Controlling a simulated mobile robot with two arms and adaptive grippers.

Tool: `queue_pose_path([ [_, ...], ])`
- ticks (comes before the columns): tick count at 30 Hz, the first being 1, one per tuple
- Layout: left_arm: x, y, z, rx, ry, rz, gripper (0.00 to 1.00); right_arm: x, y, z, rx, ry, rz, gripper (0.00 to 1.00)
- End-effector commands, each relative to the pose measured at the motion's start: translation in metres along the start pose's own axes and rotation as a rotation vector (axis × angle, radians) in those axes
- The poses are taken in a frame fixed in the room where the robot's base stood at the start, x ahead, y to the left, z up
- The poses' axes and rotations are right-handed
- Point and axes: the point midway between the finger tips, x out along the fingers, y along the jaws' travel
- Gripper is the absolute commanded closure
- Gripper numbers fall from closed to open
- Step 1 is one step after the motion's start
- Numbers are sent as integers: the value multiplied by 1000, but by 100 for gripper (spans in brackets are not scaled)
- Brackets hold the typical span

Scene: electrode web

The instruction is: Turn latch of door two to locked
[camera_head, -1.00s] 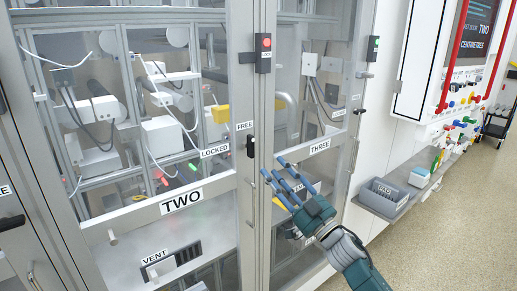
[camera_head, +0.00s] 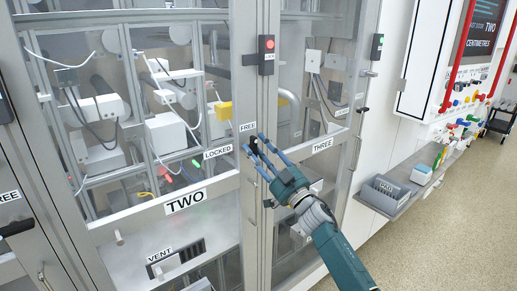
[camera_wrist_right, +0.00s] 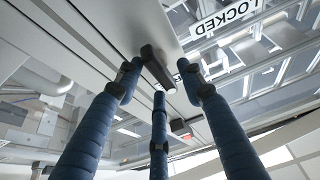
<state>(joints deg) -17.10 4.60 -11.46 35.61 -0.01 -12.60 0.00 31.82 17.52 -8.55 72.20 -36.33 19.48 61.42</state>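Door two, labelled TWO (camera_head: 185,202), is a glazed grey-framed door and appears shut. Its black latch (camera_head: 253,144) is on the post at the door's right edge, just below the FREE label (camera_head: 248,127). The LOCKED label (camera_head: 217,152) is left of it. The latch looks upright, partly hidden by my fingers. My right gripper (camera_head: 259,155) is open, its blue fingers reaching the latch from the right. In the right wrist view the dark latch (camera_wrist_right: 157,67) lies between the spread fingertips; I cannot tell whether they touch it. My left gripper is not in view.
A black box with a red button (camera_head: 267,44) is on the post above the latch. Door three, labelled THREE (camera_head: 322,145), is to the right, beside my right arm. A grey bin (camera_head: 386,194) stands on a shelf farther right.

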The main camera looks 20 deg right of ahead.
Motion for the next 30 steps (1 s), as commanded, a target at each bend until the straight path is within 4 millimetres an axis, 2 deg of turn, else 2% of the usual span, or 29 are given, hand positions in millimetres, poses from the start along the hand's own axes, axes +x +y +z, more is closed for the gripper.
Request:
queue_pose_path([
  [2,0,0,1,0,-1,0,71,0,0,0,0,0,0,61],
  [6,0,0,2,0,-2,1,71,0,0,0,0,1,0,89],
  [8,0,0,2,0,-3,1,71,0,0,0,0,1,-1,100],
  [30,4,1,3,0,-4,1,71,1,-1,-4,-58,7,-27,100],
])
